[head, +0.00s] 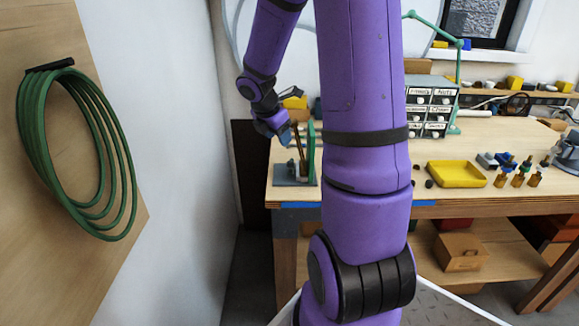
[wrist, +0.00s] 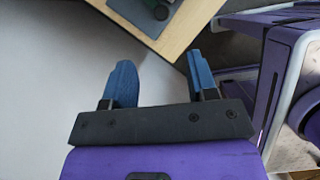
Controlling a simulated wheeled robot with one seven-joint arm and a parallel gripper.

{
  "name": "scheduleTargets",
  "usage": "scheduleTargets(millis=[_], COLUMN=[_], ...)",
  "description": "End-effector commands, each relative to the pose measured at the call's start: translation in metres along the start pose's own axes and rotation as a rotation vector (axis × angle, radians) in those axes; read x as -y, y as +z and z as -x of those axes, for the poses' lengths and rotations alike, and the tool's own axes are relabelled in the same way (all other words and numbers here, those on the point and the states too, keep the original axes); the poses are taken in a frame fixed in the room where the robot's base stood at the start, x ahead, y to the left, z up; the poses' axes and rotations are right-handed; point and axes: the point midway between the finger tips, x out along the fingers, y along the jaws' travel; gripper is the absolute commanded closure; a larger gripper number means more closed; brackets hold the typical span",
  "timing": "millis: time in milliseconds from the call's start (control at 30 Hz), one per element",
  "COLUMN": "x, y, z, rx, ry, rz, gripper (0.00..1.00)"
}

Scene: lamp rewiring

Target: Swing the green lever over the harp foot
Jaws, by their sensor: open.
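My gripper (wrist: 160,72) is open and empty in the wrist view, its two blue fingers apart near a table corner. In the head view my gripper (head: 285,137) hangs at the left end of the workbench, beside a slim green upright piece (head: 311,152) on a grey base (head: 292,176). I cannot tell whether this upright is the green lever. The harp foot cannot be made out; my arm covers part of the bench.
The workbench (head: 375,206) holds a yellow tray (head: 456,174), small brass and blue parts (head: 517,180), and a labelled drawer cabinet (head: 431,105). A coiled green hose (head: 75,150) hangs at left. A wooden box (head: 461,252) sits on the lower shelf.

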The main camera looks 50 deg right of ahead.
Motion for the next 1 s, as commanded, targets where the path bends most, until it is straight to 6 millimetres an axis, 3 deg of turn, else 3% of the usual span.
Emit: scheduleTargets(millis=[367, 800, 1000], x=[-0.001, -0.001, -0.001], y=[0.004, 0.003, 0.004], z=[-0.037, -0.107, -0.121], rx=[-0.006, -0.005, -0.005], ry=[-0.014, -0.012, -0.010], rz=[0.070, 0.067, 0.067], gripper=[0.47, 0.47, 0.47])
